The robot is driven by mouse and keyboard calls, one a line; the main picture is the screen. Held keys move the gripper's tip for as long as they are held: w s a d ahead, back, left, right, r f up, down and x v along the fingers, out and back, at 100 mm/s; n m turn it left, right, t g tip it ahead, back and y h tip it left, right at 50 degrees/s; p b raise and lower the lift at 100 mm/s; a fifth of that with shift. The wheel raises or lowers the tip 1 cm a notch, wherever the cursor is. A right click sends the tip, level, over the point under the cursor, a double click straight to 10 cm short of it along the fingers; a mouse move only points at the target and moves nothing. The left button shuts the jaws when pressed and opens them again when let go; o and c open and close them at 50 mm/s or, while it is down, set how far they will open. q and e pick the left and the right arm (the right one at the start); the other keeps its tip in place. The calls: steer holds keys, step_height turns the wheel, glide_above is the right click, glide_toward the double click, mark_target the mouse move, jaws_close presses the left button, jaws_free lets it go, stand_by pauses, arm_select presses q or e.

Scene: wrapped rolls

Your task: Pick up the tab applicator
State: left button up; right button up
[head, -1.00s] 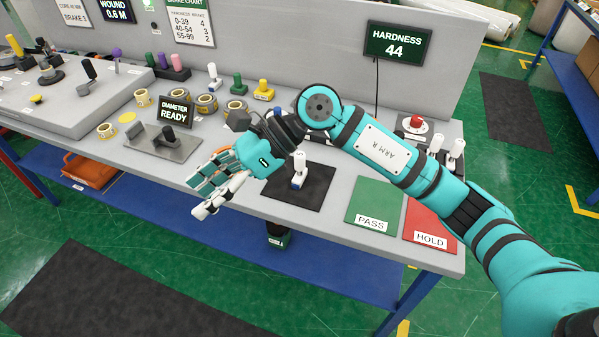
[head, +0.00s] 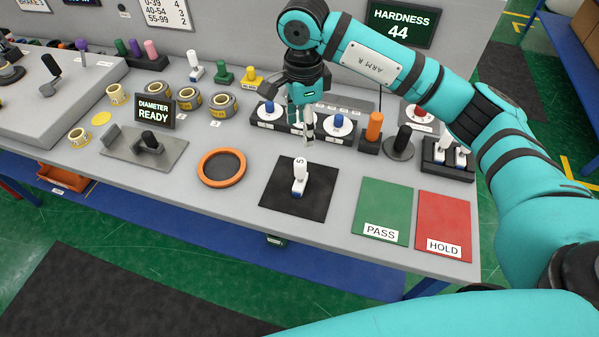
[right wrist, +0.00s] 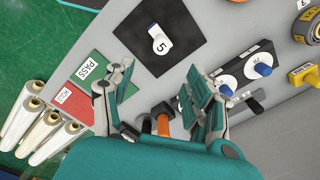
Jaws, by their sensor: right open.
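An upright orange-handled tool (head: 374,128), which looks like the tab applicator, stands in a dark block at the back right of the bench. In the right wrist view its orange handle (right wrist: 163,124) shows low between the fingers, partly hidden by my wrist. My right gripper (head: 304,132) points down left of it, by the two white discs with blue knobs. In the right wrist view the right gripper (right wrist: 160,82) has its fingers spread, with nothing between the tips. My left gripper is out of view.
A white piece marked 5 (head: 299,178) lies on a black mat (head: 320,203). The green PASS pad (head: 382,205) and red HOLD pad (head: 444,220) are bare. A dark round-based handle (head: 398,143) stands right beside the orange tool. An orange ring (head: 222,182) lies left.

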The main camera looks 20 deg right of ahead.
mark_target(300, 162)
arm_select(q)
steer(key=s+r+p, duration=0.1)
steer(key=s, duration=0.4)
arm_select(e)
step_height(300, 162, down, 4)
steer(key=shift+r, duration=0.1)
steer(key=shift+w+f, duration=0.2)
steer(key=shift+f, duration=0.8)
step_height(300, 162, down, 2)
steer(key=shift+f+p, duration=0.1)
steer(key=shift+p, duration=0.45)
steer(key=shift+a+f+p, duration=0.1)
steer(key=shift+f+p, duration=0.15)
steer(key=shift+p, duration=0.1)
step_height(300, 162, down, 4)
steer(key=shift+s+a+r+p, duration=0.15)
steer(key=shift+p, duration=0.75)
steer(key=shift+f, duration=0.45)
steer(key=c, duration=0.7)
steer(key=shift+c, duration=1.1)
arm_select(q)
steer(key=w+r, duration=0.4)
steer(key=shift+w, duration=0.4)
arm_select(e)
jaws_close()
